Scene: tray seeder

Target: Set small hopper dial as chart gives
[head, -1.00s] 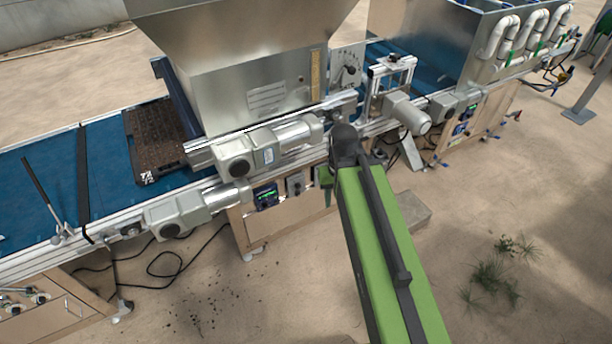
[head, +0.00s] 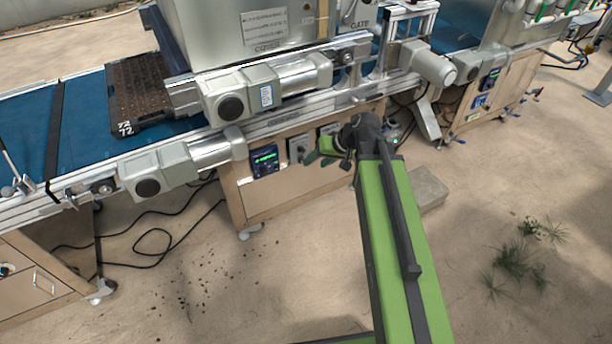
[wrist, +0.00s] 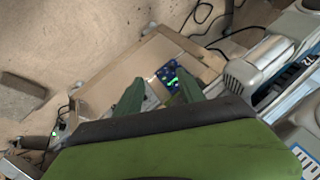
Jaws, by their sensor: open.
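The grey dial plate marked GATE (head: 357,14) is at the top edge of the head view, cut off, so its pointer setting cannot be read. It sits right of the metal hopper (head: 205,35), which carries a printed label (head: 264,26) too small to read. My gripper (head: 328,152) is low in front of the wooden cabinet front, below the conveyor rail and well below the dial plate. In the wrist view my gripper (wrist: 158,92) shows two green fingers spread apart with nothing between them. The dial is not seen in the wrist view.
A display box with green digits (head: 264,160) and a grey switch box (head: 299,148) are on the cabinet near my gripper. Motors (head: 265,88) jut out above. A black tray marked 72 (head: 138,90) lies on the blue belt. A block (head: 428,188) is on the floor.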

